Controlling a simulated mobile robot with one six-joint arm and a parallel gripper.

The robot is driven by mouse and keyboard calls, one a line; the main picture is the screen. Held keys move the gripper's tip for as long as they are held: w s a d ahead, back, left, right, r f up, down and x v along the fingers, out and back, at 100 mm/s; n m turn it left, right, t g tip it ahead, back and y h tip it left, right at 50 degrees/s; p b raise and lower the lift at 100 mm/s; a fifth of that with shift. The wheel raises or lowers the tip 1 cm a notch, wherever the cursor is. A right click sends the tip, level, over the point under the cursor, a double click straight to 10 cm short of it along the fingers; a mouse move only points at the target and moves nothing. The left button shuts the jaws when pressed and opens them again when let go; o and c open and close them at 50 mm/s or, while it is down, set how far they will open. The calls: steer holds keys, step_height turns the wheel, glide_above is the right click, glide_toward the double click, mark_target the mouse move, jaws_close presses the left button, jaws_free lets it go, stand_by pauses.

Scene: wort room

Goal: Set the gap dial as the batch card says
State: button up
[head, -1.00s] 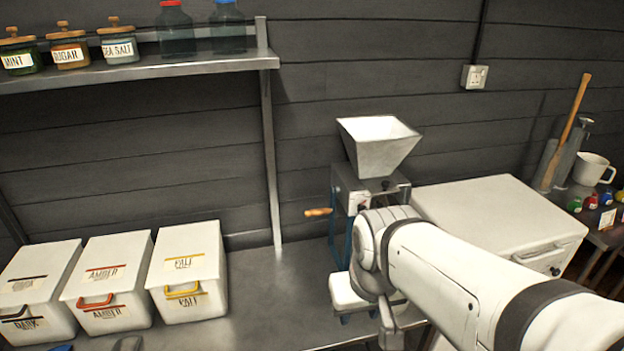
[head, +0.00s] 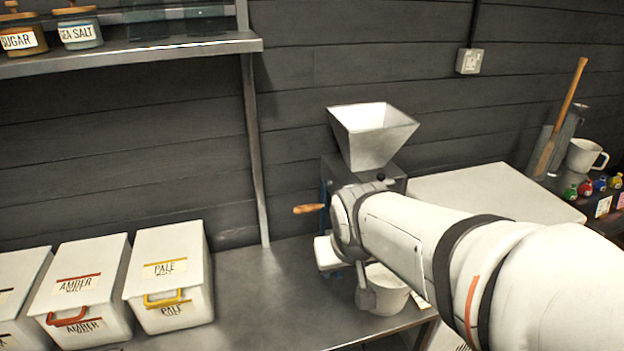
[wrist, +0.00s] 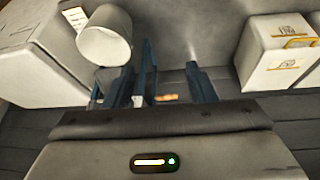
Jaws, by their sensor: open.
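The mill, with a white hopper (head: 372,130) on a grey metal body (head: 393,183), stands on the steel bench against the wall. A wooden crank handle (head: 308,208) sticks out to its left. My arm covers most of the mill's front, and I cannot make out the gap dial or its setting. Small cards (head: 604,206) stand at the far right; their writing is too small to read, and I cannot tell whether one is the batch card. My gripper (wrist: 160,80) is open before the mill in the wrist view; its fingers are hard to separate from the blue mill frame.
A white bucket (head: 385,291) stands below my wrist, near the bench edge. Lidded malt bins, including amber (head: 80,285) and pale (head: 170,280), stand at the left. A large white box (head: 490,190) is right of the mill. The bench (head: 265,300) between bins and mill is clear.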

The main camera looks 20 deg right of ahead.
steer(key=w+d+f+n+t+y+b, duration=0.1)
steer(key=w+d+f+t+b, duration=0.7)
steer(key=w, duration=0.3)
steer(key=w+d+f+t+b, duration=0.5)
steer(key=w+d+b, duration=0.3)
steer(key=w+b, duration=0.25)
steer(key=w, duration=0.8)
steer(key=shift+w+y, duration=0.25)
steer(key=shift+y, duration=0.05)
steer(key=shift+c, duration=0.2)
steer(key=c, duration=0.9)
